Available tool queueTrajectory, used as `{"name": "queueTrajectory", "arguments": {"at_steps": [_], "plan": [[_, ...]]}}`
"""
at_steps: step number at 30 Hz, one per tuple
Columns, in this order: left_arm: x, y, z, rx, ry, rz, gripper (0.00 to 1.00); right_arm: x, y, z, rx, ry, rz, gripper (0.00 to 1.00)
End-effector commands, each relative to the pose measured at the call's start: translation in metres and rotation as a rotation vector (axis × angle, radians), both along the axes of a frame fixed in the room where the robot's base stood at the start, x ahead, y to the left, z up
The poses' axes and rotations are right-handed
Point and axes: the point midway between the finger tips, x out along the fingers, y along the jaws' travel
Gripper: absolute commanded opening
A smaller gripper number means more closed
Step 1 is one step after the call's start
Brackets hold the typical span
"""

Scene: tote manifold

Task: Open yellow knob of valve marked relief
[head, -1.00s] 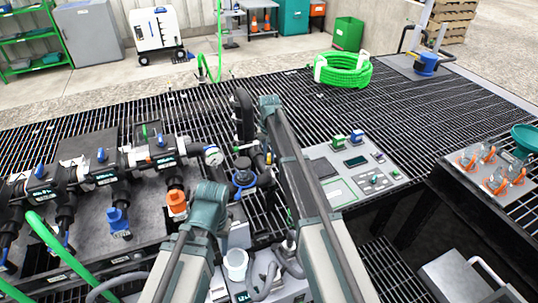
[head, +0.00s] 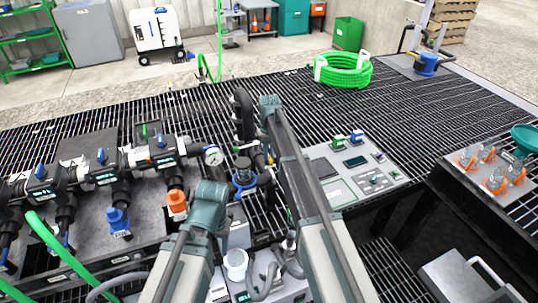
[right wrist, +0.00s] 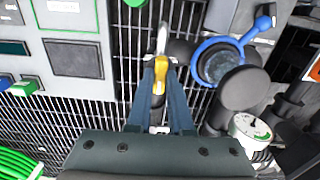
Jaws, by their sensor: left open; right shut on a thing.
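The yellow knob (right wrist: 159,74) shows in the right wrist view, with a silver stem or lever beyond it. My right gripper (right wrist: 158,90) is shut on the yellow knob, with one finger on each side. No relief marking is readable near it. In the head view my right arm rises in the middle and hides the knob and the right fingertips. My left arm also stands in the head view, but its fingers do not show.
A blue-ringed round cap (right wrist: 217,64) and a pressure gauge (right wrist: 250,130) sit close right of the right gripper. A grey control panel (head: 355,170) stands right of my arm. Blue-handled valves (head: 101,157) and an orange fitting (head: 177,202) line the left.

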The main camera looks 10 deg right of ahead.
Motion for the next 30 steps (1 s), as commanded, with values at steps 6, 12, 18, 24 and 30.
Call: {"name": "queueTrajectory", "arguments": {"at_steps": [6, 12, 18, 24, 30], "plan": [[0.000, 0.000, 0.000, 0.000, 0.000, 0.000, 0.50, 0.000, 0.000, 0.000, 0.000, 0.000, 0.002, 0.00], [0.000, 0.000, 0.000, 0.000, 0.000, 0.000, 0.50, 0.000, 0.000, 0.000, 0.000, 0.000, 0.002, 0.40], [0.000, 0.000, 0.000, 0.000, 0.000, 0.000, 0.50, 0.000, 0.000, 0.000, 0.000, 0.000, 0.001, 0.49], [0.000, 0.000, 0.001, 0.000, 0.000, 0.000, 0.50, 0.000, 0.000, 0.001, 0.000, 0.000, 0.000, 0.49], [0.000, 0.000, 0.012, 0.000, 0.000, 0.000, 0.50, 0.000, 0.000, 0.012, 0.000, 0.000, 0.000, 0.49]]}}
